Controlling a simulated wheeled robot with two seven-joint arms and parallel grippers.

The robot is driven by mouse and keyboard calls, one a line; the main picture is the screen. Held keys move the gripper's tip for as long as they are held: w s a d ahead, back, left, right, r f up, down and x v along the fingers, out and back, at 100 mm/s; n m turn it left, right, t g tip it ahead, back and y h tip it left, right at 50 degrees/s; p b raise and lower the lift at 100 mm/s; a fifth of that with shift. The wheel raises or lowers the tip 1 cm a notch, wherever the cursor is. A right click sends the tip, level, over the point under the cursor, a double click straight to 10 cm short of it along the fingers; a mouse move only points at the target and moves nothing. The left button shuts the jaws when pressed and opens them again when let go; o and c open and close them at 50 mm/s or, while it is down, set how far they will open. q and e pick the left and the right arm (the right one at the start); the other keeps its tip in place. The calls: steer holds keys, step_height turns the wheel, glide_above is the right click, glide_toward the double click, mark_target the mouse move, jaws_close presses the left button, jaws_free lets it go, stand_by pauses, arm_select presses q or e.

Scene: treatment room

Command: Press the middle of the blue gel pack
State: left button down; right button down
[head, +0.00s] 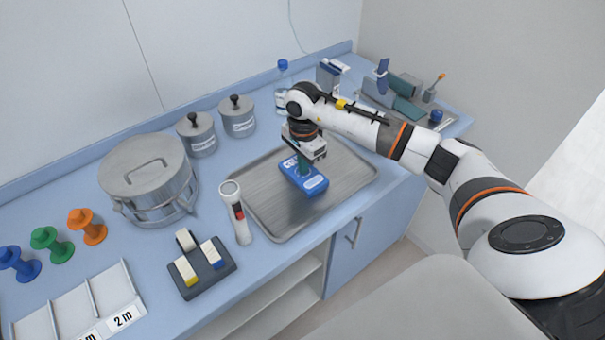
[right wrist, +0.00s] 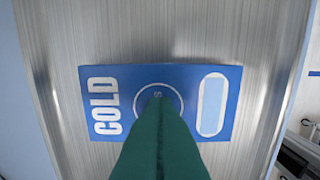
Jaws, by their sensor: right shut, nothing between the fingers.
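The blue gel pack (head: 314,184) lies flat on a grey metal tray (head: 265,206) on the counter. In the right wrist view the pack (right wrist: 190,76) shows the word COLD, a ring mark at its middle and a pale oval. My right gripper (head: 304,172) points straight down over the pack, shut and empty. In the right wrist view its green fingertips (right wrist: 158,100) lie over the ring at the pack's middle. I cannot tell whether they touch the pack. My left gripper is not in view.
A white handheld device with a red button (head: 236,212) stands by the tray's left edge. A lidded steel pot (head: 150,180), two small canisters (head: 198,135) and a dark switch block (head: 202,268) are further left. A bottle (head: 282,85) and other items stand behind the arm.

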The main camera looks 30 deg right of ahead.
steer(key=shift+r+p, duration=0.55)
steer(key=shift+r, duration=0.2)
steer(key=shift+r+p, duration=1.3)
steer(key=shift+r, duration=1.3)
